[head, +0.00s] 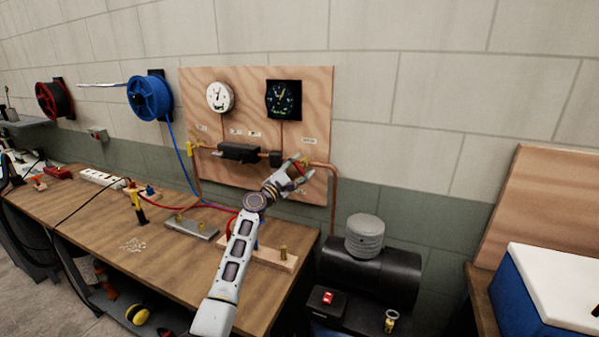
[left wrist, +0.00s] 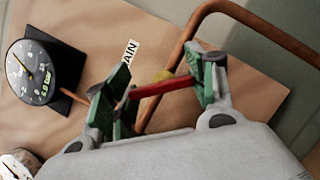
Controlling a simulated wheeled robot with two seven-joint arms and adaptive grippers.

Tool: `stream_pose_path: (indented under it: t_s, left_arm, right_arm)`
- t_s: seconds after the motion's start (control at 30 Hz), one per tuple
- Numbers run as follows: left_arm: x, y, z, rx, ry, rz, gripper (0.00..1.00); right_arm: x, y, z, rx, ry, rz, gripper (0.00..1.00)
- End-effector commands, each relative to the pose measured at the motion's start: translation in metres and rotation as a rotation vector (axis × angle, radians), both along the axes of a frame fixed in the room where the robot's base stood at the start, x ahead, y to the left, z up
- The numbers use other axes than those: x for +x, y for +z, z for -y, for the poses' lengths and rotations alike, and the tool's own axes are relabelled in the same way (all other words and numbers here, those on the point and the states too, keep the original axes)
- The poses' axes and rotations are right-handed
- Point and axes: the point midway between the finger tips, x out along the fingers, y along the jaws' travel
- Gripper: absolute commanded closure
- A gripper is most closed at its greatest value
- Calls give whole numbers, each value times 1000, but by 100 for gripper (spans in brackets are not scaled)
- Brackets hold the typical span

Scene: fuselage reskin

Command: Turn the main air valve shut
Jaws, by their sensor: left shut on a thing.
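My right gripper is not in view.
A white gauge (head: 220,97) and a black gauge (head: 284,99) hang on the panel. A copper pipe (head: 333,190) runs down to a black compressor (head: 375,270). The workbench (head: 130,240) carries tools and a red hose. A blue and white box (head: 545,290) stands at right.

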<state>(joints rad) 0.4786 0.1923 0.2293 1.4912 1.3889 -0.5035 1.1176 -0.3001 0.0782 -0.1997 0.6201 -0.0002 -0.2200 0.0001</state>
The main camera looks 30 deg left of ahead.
Motion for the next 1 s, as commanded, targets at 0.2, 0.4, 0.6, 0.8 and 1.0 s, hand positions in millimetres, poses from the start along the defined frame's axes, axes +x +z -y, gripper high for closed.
stream_pose_path:
  t_s: [0.2, 0.4, 0.6, 0.8, 1.0]
  left_arm:
    - [0, -1, 0, 210, 0, -12, 68]
    - [0, -1, 1, 397, -1, -24, 68]
    - [0, -1, 1, 563, -1, -34, 68]
    - [0, -2, 1, 678, -1, -41, 68]
    - [0, -3, 2, 736, -3, -44, 68]
  right_arm:
    - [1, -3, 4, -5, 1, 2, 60]
    - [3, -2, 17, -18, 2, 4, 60]
    - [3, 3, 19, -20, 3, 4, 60]
    - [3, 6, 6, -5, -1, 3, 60]
    - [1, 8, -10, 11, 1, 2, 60]
